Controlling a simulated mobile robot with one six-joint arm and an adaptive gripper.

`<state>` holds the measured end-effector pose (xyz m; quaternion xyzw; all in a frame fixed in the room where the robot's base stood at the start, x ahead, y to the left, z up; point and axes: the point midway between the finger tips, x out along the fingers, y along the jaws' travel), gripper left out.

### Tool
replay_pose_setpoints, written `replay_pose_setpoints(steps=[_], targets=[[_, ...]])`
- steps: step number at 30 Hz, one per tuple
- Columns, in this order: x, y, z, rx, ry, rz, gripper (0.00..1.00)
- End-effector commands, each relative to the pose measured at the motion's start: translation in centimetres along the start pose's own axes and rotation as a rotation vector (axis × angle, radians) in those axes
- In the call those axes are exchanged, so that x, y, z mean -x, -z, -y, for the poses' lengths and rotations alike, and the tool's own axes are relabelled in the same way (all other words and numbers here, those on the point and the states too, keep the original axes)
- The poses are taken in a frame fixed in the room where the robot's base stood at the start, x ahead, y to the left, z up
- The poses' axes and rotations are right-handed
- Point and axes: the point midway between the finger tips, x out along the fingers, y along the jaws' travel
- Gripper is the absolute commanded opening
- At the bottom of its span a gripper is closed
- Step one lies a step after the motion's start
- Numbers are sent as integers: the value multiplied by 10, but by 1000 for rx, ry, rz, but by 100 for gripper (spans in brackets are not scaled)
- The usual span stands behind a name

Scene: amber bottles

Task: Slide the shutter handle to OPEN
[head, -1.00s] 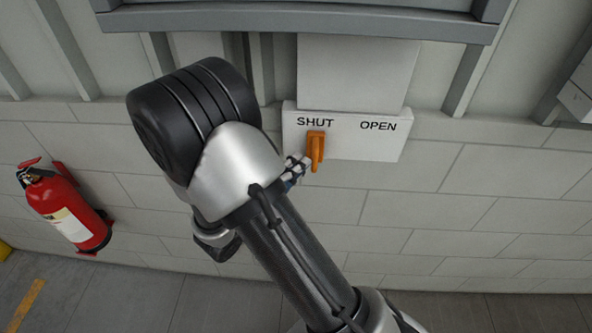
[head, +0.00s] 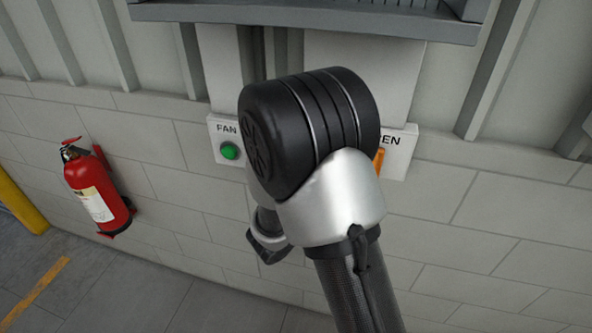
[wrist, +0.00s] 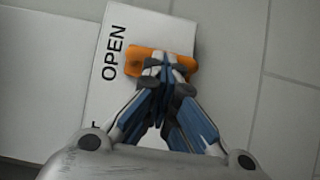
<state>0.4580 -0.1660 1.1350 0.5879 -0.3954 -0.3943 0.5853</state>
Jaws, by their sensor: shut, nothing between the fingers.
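The orange shutter handle (head: 379,160) shows as a sliver past my arm in the head view, just below the partly covered OPEN label (head: 386,140). In the wrist view the handle (wrist: 139,57) lies beside the word OPEN (wrist: 113,53) on the white panel (wrist: 165,32). My gripper (wrist: 166,73) is shut with nothing between its fingers. Its fingertips overlap the handle in the wrist view and seem to be against it. In the head view my arm hides the gripper, the SHUT label and most of the panel.
A box with a green button (head: 229,151) marked FAN is on the wall left of my arm. A red fire extinguisher (head: 95,190) hangs further left, near a yellow post (head: 20,205). A grey ledge (head: 310,18) juts out above. The wall at right is clear.

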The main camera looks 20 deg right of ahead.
Motion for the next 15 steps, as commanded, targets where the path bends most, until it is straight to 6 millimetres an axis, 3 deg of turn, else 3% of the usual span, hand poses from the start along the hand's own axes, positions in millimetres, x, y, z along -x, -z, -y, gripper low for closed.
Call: replay_pose_setpoints(steps=[10, 15], targets=[[2, 7, 0, -5, -2, -6, 0], [13, 24, 0, -7, -3, -2, 0]])
